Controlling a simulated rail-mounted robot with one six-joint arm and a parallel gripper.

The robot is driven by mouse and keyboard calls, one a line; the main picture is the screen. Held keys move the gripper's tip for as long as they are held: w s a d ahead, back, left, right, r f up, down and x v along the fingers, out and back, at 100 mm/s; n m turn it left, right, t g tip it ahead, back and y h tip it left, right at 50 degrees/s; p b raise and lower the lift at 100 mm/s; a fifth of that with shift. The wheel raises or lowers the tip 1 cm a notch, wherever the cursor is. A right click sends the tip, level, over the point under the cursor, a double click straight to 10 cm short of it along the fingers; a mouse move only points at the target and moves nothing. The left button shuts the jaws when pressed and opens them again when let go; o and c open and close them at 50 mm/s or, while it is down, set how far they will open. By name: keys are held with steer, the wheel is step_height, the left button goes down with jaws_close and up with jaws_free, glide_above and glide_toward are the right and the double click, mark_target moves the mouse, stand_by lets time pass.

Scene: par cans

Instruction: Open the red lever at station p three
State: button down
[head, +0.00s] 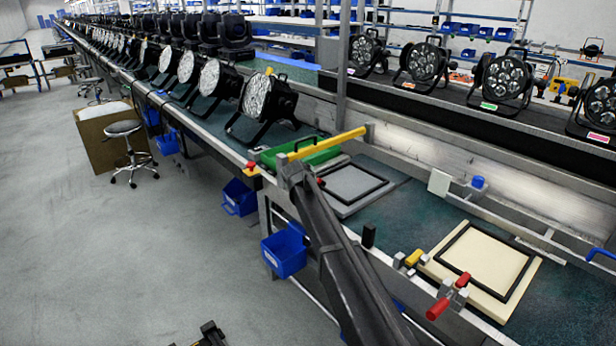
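A red lever (438,309) with a metal clamp body sticks out over the front edge of the bench at lower right, beside a cream plate with a black square frame (482,262). A second red tip (463,280) shows on the same clamp. Farther back, small red knobs show near a green tray (300,152) and a grey plate (350,186). No station label is readable. A black part at the bottom edge looks like my gripper (212,334), cut off by the frame and well left of the lever. Its opening cannot be made out.
A long dark arm link crosses the bench front, hiding part of the edge. Blue bins (285,250) hang below the bench. Par cans (266,100) line the bench and rear shelf. A stool (130,150) stands at left. The grey floor in front is clear.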

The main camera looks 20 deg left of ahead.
steer(key=shift+w, duration=0.1)
stand_by(0.4)
steer(key=c, duration=0.9)
jaws_free()
steer(key=p+v, duration=0.7)
steer(key=v, duration=0.3)
steer(key=shift+s+r, duration=0.25)
steer(key=shift+r, duration=0.1)
steer(key=shift+d, duration=0.1)
